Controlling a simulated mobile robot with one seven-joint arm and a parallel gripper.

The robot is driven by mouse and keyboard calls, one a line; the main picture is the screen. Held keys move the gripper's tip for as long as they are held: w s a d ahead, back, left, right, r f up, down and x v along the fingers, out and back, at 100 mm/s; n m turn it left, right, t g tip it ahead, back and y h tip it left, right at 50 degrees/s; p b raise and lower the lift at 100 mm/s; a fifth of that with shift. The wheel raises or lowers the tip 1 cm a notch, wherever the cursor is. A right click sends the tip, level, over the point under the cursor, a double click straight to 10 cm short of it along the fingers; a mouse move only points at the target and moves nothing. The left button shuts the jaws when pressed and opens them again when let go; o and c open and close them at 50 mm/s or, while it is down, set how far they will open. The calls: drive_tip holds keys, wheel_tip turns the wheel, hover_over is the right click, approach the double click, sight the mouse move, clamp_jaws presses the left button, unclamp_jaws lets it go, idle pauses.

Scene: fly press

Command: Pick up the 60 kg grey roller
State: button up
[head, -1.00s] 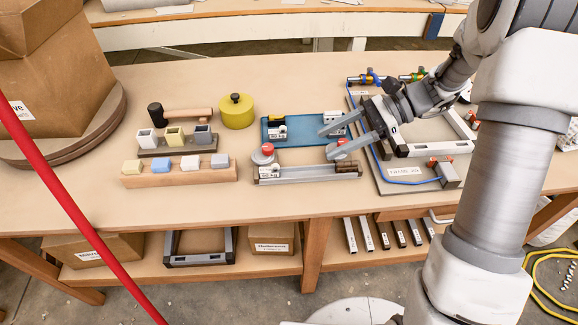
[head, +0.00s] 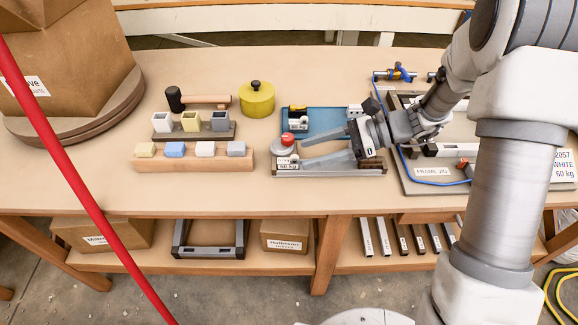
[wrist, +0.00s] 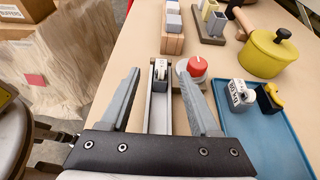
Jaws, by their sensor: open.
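A small grey block-like roller with a white label (head: 288,163) sits at the left end of a long grey rail (head: 330,173). The label seems to read 60 kg. In the wrist view the roller (wrist: 160,70) appears between my fingertips, farther along the rail. My gripper (head: 302,153) is open, its two fingers pointing left above the rail. I cannot tell how far above the roller the fingers are. Another labelled grey piece (wrist: 242,95) lies on the blue tray (wrist: 262,145), beside a yellow and black piece (wrist: 268,98).
A grey round weight with a red knob (head: 285,143) stands close behind the roller, near my right finger in the wrist view. A yellow lidded pot (head: 257,100), a mallet (head: 205,100) and a wooden block holding coloured pieces (head: 193,161) stand left. A frame jig (head: 430,180) lies right.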

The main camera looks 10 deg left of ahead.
sight(290, 158)
drive_tip(key=b+x, duration=0.2)
drive_tip(key=x, duration=0.3)
drive_tip(key=shift+w+d+f, duration=0.1)
drive_tip(key=shift+w+f, duration=0.05)
drive_tip(key=shift+a+f, duration=0.1)
drive_tip(key=shift+a, duration=0.25)
clamp_jaws()
